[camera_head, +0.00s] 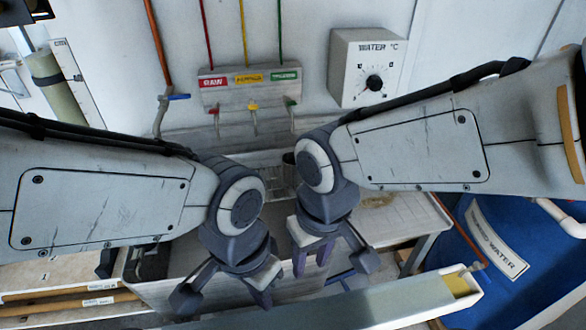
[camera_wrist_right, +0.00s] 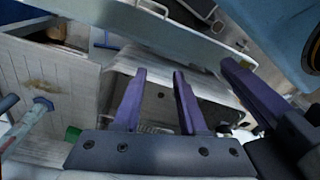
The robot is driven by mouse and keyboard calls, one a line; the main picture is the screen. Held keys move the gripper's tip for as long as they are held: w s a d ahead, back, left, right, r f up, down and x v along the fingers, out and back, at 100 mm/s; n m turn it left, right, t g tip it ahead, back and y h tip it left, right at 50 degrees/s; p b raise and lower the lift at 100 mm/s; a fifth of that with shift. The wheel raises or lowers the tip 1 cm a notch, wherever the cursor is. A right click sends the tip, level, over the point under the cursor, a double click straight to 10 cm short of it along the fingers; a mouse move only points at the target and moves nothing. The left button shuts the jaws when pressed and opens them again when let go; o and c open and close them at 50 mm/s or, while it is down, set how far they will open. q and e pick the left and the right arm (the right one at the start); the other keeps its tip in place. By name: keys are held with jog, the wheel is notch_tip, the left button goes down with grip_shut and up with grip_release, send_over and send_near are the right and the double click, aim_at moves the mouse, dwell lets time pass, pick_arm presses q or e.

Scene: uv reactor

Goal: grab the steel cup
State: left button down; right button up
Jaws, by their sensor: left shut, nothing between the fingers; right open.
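I cannot make out a steel cup in either view; my arms and grippers hide part of the sink area. My right gripper (camera_head: 312,260) is open and empty, pointing down over the basin near the middle of the head view. Its two purple fingers also show apart in the right wrist view (camera_wrist_right: 160,76), with nothing between them. My left gripper (camera_head: 262,296) is shut and empty, just left of and lower than the right one. A purple finger at the right of the wrist view appears to belong to it.
A grey basin (camera_head: 190,293) lies below my grippers. A pale trough (camera_head: 400,305) crosses in front. A blue barrel (camera_head: 520,290) stands at right. Behind are a valve panel (camera_head: 250,92) and a water dial box (camera_head: 368,68). A wooden board (camera_head: 60,308) is at lower left.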

jog(key=w+a+r+m+t+p, duration=0.1)
jog(key=w+a+r+m+p, duration=0.15)
jog(key=w, duration=0.95)
jog(key=m+t+h+p, duration=0.2)
jog(key=m+h+p, duration=0.15)
jog(key=m, duration=0.55)
send_over(293, 169)
jog(key=d, duration=0.2)
notch_tip(293, 169, down, 9)
jog(key=f, duration=0.1)
jog(key=w+f+p, duration=0.1)
jog(key=f+y+p, duration=0.1)
jog(key=shift+w+d+f+n, duration=0.15)
jog(key=shift+w+d+n, duration=0.05)
jog(key=shift+w+n, duration=0.05)
jog(key=shift+w+f, duration=0.15)
jog(key=shift+f, duration=0.2)
jog(key=shift+c, duration=0.3)
grip_shut()
